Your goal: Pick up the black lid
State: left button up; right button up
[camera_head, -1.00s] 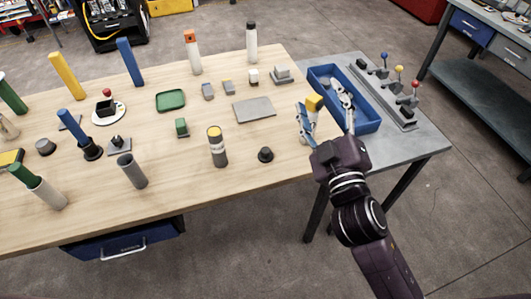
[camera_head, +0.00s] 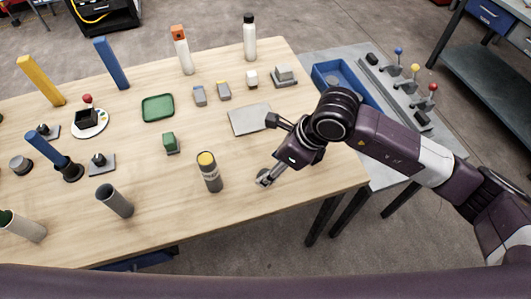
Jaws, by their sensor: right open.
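My right gripper (camera_head: 268,150) is open, its two fingers spread apart above the right front part of the wooden table (camera_head: 230,215). The lower, light grey finger reaches down to the spot where the small black lid stood. The lid cannot be made out clearly there; the fingertip covers it or most of it. I cannot tell whether the finger touches it. My left gripper is not in view.
A grey can with a yellow top (camera_head: 209,172) stands just left of the gripper. A flat grey plate (camera_head: 249,119) lies behind it. A blue bin (camera_head: 335,72) is on the grey side table.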

jog(key=shift+w+d+f+h, duration=0.25)
jog(key=shift+w+d+h, duration=0.05)
jog(key=shift+w+d, duration=0.3)
jog(key=shift+s+f, duration=0.1)
jog(key=shift+f, duration=0.1)
jog(key=shift+s+a+f+p, duration=0.45)
jog(key=shift+a+f+p, duration=0.05)
jog(key=shift+p, duration=0.05)
jog(key=shift+w+a+f+p, duration=0.25)
jog(key=shift+f+p, duration=0.1)
jog(key=shift+f, duration=0.1)
jog(key=shift+w+a+f+p, duration=0.2)
jog(key=shift+f+p, duration=0.15)
jog(key=shift+f, duration=0.05)
jog(key=x, duration=0.2)
jog(key=shift+w+f+p, duration=0.2)
jog(key=shift+w+p, duration=0.1)
jog(key=shift+a+f, duration=0.15)
jog(key=shift+f, duration=0.3)
jog(key=c, duration=1)
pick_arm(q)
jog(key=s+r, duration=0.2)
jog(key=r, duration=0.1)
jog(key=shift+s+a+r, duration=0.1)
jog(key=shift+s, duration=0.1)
